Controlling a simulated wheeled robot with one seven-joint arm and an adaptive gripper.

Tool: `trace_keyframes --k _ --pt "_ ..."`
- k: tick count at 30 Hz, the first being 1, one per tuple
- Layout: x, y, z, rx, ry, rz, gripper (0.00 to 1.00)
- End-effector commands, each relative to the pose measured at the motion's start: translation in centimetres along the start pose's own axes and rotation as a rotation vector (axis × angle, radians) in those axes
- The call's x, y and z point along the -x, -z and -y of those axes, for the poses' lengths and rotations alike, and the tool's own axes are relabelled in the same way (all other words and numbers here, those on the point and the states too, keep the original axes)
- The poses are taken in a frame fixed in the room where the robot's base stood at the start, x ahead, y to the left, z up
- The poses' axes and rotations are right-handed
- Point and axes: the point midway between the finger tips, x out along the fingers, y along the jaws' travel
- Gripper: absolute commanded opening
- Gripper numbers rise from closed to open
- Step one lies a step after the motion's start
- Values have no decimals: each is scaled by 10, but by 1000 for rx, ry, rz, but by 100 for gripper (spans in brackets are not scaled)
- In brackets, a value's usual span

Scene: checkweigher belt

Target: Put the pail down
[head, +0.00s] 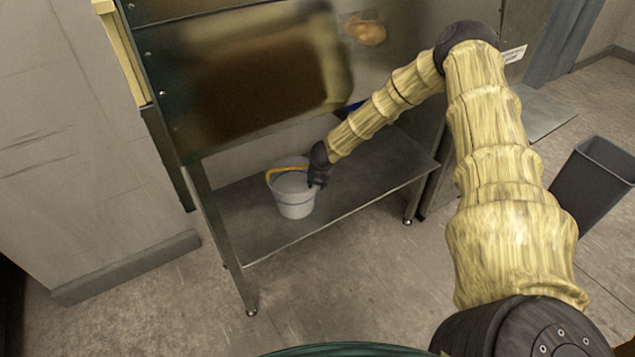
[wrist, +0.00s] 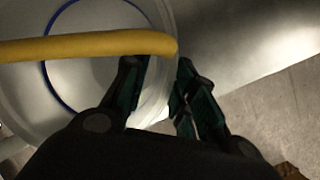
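The pail (head: 293,200) is white with a blue band and a yellow handle (head: 287,170). It looks upright on the lower metal shelf (head: 345,190), near the shelf's left end. My gripper (head: 316,184) is at the pail's right side, by the rim. In the wrist view the pail (wrist: 95,85) fills the upper left, and the yellow handle (wrist: 85,45) crosses just beyond the fingertips. The two fingers of my gripper (wrist: 164,68) stand apart, with the pail's right edge between them. I cannot tell whether either finger touches the wall.
A metal cabinet (head: 240,75) stands above the shelf, with a leg at the shelf's front left corner. The shelf right of the pail is bare. A dark grey bin (head: 592,180) stands on the floor at the right. A small blue thing (head: 353,107) shows behind my arm.

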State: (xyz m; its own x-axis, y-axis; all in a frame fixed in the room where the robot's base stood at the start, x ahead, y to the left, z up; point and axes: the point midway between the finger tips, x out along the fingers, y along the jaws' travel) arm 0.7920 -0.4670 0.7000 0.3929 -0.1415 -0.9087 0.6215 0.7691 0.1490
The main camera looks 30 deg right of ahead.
Motion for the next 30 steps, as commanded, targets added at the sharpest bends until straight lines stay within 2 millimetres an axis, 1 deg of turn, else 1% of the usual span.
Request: trace_keyframes --k 21,24,30 --pt "84 0 0 -1 -3 0 27" --pt "94 0 0 -1 -1 0 27" --pt "109 1 0 0 -2 0 27"
